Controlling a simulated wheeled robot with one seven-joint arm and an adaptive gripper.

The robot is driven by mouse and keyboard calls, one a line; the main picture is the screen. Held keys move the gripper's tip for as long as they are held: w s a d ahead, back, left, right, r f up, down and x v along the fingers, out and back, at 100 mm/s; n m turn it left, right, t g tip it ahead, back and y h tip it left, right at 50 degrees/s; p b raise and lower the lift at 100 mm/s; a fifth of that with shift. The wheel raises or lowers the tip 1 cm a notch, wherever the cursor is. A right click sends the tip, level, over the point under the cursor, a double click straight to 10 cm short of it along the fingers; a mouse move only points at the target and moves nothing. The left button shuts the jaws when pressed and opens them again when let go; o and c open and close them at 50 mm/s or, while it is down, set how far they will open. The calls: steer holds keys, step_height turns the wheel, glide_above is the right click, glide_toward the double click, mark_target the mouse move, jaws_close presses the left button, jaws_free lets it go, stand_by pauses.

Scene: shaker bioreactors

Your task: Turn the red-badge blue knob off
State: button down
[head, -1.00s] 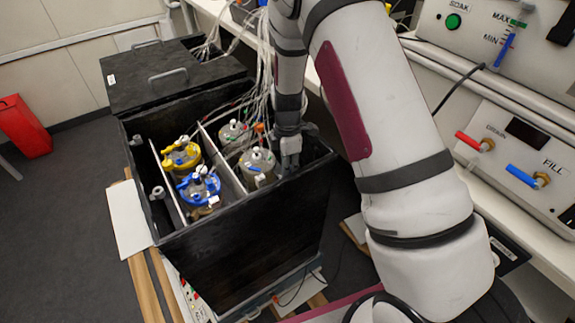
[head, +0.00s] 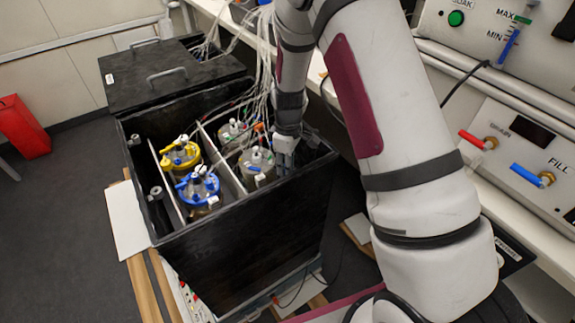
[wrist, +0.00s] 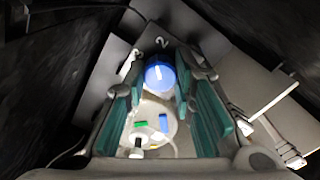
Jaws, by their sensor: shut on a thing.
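A round blue knob (wrist: 159,76) with a white line across its face shows at the top centre of the wrist view. The white line stands near upright in that picture. My gripper (wrist: 161,84) has its two teal-padded fingers on either side of the knob, shut on it. In the head view my gripper (head: 285,158) reaches down inside the right side of the black box (head: 250,240). The knob is hidden there behind my gripper and the box wall. I cannot make out a red badge in either view.
A vessel lid (wrist: 150,122) with green and blue tabs lies below the knob in the wrist view. Yellow-topped (head: 180,153) and blue-topped (head: 199,186) vessels stand left of a divider. Several tubes (head: 262,75) hang close by my arm. Box walls are near.

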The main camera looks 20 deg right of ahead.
steer(key=m, duration=0.3)
steer(key=shift+m, duration=0.4)
steer(key=m, duration=0.3)
steer(key=shift+m, duration=0.3)
steer(key=m, duration=1)
steer(key=shift+a, duration=0.1)
steer(key=m, duration=0.3)
steer(key=shift+m, duration=0.3)
steer(key=m+p, duration=0.1)
steer(key=m, duration=0.5)
steer(key=shift+m, duration=0.3)
steer(key=c, duration=1.3)
jaws_free()
steer(key=shift+c, duration=0.2)
